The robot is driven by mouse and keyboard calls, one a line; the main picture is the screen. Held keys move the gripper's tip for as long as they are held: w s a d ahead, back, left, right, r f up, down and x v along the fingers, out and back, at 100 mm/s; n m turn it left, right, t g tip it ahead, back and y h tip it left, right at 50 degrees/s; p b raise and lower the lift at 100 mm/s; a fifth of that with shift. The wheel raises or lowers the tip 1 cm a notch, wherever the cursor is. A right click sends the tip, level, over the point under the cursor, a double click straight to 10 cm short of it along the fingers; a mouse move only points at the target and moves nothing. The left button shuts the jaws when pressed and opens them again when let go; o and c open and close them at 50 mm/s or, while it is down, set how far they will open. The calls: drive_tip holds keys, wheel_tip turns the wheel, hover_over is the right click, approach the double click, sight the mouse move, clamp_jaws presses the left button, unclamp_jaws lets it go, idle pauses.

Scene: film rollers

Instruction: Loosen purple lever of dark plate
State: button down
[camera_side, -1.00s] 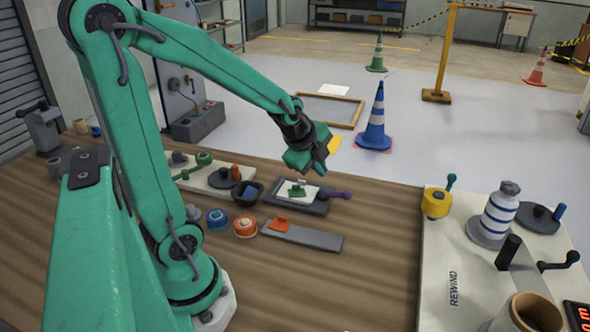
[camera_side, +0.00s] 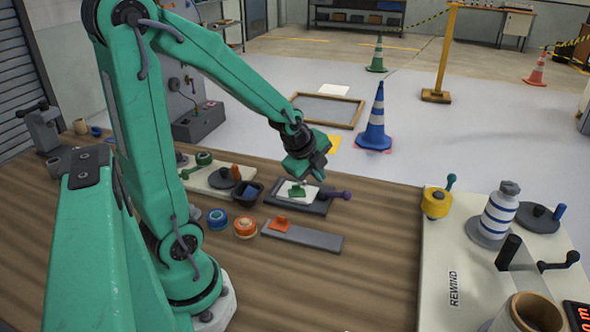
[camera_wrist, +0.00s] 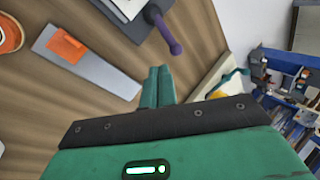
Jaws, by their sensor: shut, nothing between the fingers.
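The dark plate (camera_side: 316,207) lies on the wooden bench with a white sheet and a green piece on top. Its purple lever (camera_side: 335,195) sticks out to the right, ending in a round knob. The lever also shows in the wrist view (camera_wrist: 164,30), at the top centre, beyond the fingertips. My gripper (camera_side: 318,177) is above the plate's far side, apart from the lever. In the wrist view my gripper (camera_wrist: 158,70) has its two green fingers together, with nothing between them. The far end of the plate is cut off in the wrist view.
A grey bar with an orange block (camera_side: 310,237) lies in front of the plate. A dark bowl (camera_side: 247,193) and blue and orange rollers (camera_side: 245,227) stand to the left. The rewind board (camera_side: 450,235) is at the right, with bare bench before it.

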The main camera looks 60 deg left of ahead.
approach(339, 194)
drive_tip(key=shift+f, duration=1.65)
drive_tip(key=shift+w+a+f, duration=0.2)
drive_tip(key=shift+w+f, duration=0.25)
drive_tip(key=shift+w, duration=0.25)
drive_tip(key=shift+w+a+f, duration=0.25)
drive_tip(key=shift+w+f, duration=0.2)
drive_tip(key=shift+w, duration=0.25)
drive_tip(key=shift+w+a+f+n, duration=0.15)
drive_tip(key=shift+w+f+n, duration=0.1)
drive_tip(key=shift+w+n, duration=0.35)
drive_tip(key=shift+w, duration=0.25)
drive_tip(key=shift+f, duration=0.1)
